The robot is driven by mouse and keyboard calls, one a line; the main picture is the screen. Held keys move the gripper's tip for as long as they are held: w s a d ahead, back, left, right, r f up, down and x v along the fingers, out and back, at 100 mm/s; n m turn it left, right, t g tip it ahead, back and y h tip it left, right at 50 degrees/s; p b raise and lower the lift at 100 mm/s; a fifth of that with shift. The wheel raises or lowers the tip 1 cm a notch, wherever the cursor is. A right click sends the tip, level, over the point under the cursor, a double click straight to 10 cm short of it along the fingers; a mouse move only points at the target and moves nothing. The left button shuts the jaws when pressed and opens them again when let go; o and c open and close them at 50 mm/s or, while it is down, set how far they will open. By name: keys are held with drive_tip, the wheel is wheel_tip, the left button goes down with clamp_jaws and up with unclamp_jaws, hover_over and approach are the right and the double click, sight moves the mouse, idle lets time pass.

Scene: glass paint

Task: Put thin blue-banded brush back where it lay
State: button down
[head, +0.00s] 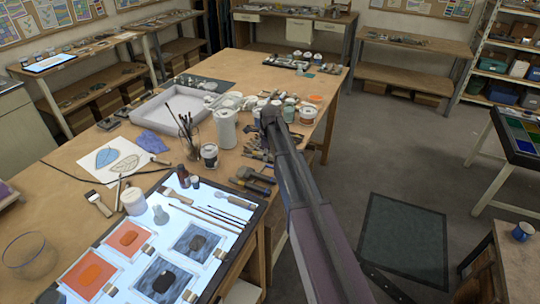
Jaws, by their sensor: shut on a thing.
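My gripper (270,116) is at the far end of my arm, over the right edge of the long wooden table, beside jars and small tools. It is small and dark here and closed on a thin thing, taken to be the thin blue-banded brush. The brush itself cannot be made out, and its blue band does not show. Several thin brushes (205,216) lie side by side on the lit white panel (240,238) at the table's near end. Flat wide brushes (98,203) lie beside the panel's left edge and near its top.
A glass jar of upright brushes (190,140), a white pitcher (225,128) and a labelled jar (209,155) crowd the table's middle. Orange and grey glass tiles (128,237) cover the panel's near part. A clear glass bowl (28,256) stands at left.

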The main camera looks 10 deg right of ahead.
sight(267, 171)
drive_tip(key=shift+s+m, duration=0.1)
drive_tip(key=shift+m, duration=0.3)
drive_tip(key=shift+f, duration=0.15)
drive_tip(key=shift+f+b, duration=2.3)
drive_tip(key=shift+b, duration=0.1)
drive_tip(key=shift+f+b, duration=0.55)
drive_tip(key=shift+b, duration=0.05)
idle(0.5)
drive_tip(key=shift+c, duration=2.1)
unclamp_jaws()
drive_tip(key=shift+r, duration=0.1)
